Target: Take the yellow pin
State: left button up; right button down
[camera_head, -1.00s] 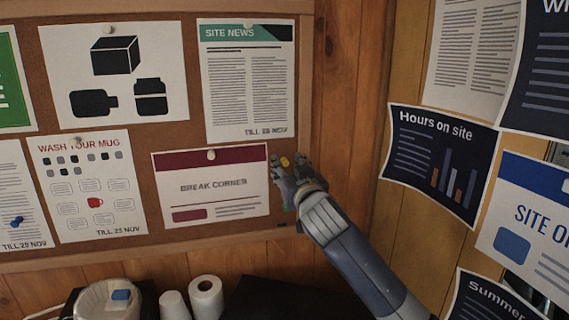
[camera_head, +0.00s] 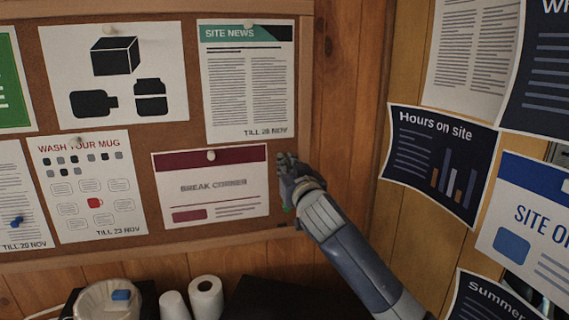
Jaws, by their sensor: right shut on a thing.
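My right gripper (camera_head: 286,162) is at the right edge of the cork board (camera_head: 139,185), just right of the Break Corner sheet. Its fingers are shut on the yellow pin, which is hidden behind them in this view. My left gripper is not in view.
The Break Corner sheet (camera_head: 222,197) and the Site News sheet (camera_head: 247,85) hang beside the gripper. A blue pin (camera_head: 16,221) is at the lower left. Posters such as Hours on site (camera_head: 437,160) cover the right wall. Paper rolls (camera_head: 206,297) and a bin (camera_head: 108,302) stand below.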

dwell(0.3)
jog(key=shift+p+v, duration=0.4)
jog(key=shift+v, duration=1.85)
jog(key=shift+s+d+r+p, duration=0.2)
jog(key=shift+s+r+p, duration=0.3)
jog(key=shift+s, duration=0.3)
jog(key=shift+s+d+r+p, duration=0.25)
jog(key=shift+s+r+p, duration=0.25)
jog(key=shift+s, duration=0.3)
jog(key=shift+s+d+r+p, duration=0.2)
jog(key=shift+s+r+p, duration=0.3)
jog(key=shift+s, duration=0.35)
jog(key=shift+f, duration=0.15)
